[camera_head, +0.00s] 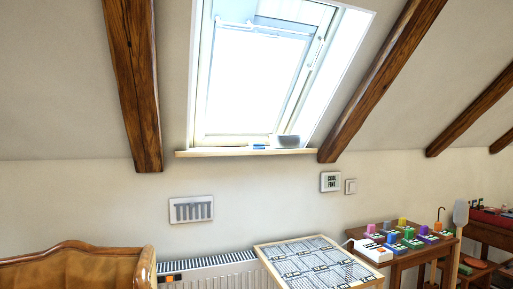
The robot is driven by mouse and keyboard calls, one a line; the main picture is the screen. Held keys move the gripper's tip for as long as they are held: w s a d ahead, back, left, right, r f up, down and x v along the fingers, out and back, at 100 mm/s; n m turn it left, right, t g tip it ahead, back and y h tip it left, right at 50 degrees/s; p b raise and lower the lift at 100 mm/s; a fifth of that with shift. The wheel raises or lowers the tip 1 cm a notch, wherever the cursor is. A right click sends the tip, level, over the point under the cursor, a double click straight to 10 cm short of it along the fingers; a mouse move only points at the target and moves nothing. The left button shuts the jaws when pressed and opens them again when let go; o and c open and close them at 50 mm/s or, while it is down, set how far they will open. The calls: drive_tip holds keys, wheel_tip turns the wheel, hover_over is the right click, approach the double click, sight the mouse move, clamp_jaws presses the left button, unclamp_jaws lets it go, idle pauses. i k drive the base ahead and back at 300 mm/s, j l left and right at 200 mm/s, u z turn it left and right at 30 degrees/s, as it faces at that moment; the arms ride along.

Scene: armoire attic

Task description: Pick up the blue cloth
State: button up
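A small flat blue thing (259,147) lies on the wooden window sill (225,153) under the bright skylight. It may be the blue cloth, but it is too small to tell. No other blue cloth shows clearly. My gripper is not in view.
A white radiator (215,274) runs along the wall below. A tilted gridded board (318,265) stands in front of it. A wooden bed-like frame (75,265) is at left. A wooden table (415,253) with several coloured blocks is at right. Sloping beams flank the skylight.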

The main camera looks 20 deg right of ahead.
sight(258, 145)
drive_tip(key=i+l+z, duration=0.1)
drive_tip(key=i+z, duration=0.3)
drive_tip(key=i, duration=1.45)
